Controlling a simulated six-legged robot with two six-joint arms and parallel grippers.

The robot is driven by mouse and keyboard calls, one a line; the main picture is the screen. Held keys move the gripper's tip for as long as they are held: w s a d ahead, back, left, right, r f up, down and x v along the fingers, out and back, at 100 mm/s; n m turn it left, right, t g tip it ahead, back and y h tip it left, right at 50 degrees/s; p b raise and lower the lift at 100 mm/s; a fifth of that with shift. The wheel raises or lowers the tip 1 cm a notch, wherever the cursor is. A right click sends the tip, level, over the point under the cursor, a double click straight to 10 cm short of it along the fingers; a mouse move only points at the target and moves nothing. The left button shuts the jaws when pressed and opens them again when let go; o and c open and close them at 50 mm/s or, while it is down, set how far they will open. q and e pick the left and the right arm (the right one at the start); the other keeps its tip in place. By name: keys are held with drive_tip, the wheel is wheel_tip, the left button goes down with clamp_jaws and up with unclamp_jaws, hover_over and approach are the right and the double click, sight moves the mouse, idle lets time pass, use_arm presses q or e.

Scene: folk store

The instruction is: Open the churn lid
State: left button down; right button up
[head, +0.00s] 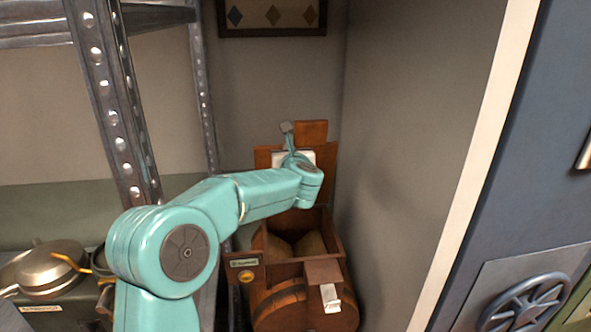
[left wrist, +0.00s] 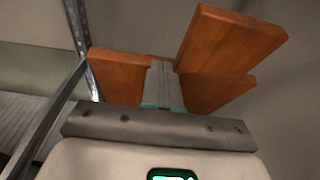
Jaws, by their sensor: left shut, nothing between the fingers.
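The wooden churn (head: 305,303) stands in the corner, with a barrel-shaped body and a box-like top. Its top is uncovered, and I see into the hollow (head: 293,243). The reddish-brown lid (head: 265,157) stands raised at the back of the opening, with a block (head: 311,132) sticking up at its upper edge. My left gripper (head: 287,128) is shut and empty in front of the lid. In the left wrist view the closed fingers (left wrist: 164,85) overlap the lid board (left wrist: 118,76), beside the projecting block (left wrist: 228,42); contact is unclear. My right gripper is out of view.
A metal shelf post (head: 110,110) rises left of the churn. Pans (head: 52,268) sit at the lower left. A grey wall (head: 400,130) is close on the right, and a blue door with a handwheel (head: 525,305) lies beyond it.

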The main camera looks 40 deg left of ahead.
use_arm(q)
drive_tip(key=w+a+r, duration=0.1)
drive_tip(key=w+a+p, duration=0.1)
drive_tip(key=a, duration=0.1)
drive_tip(key=shift+w+r, duration=0.25)
drive_tip(key=shift+r, duration=0.1)
drive_tip(key=shift+w+a, duration=0.2)
drive_tip(key=shift+a, duration=0.2)
drive_tip(key=shift+r+p, duration=0.1)
drive_tip(key=shift+p, duration=0.2)
drive_tip(key=shift+w+a, duration=0.1)
drive_tip(key=shift+w, duration=0.05)
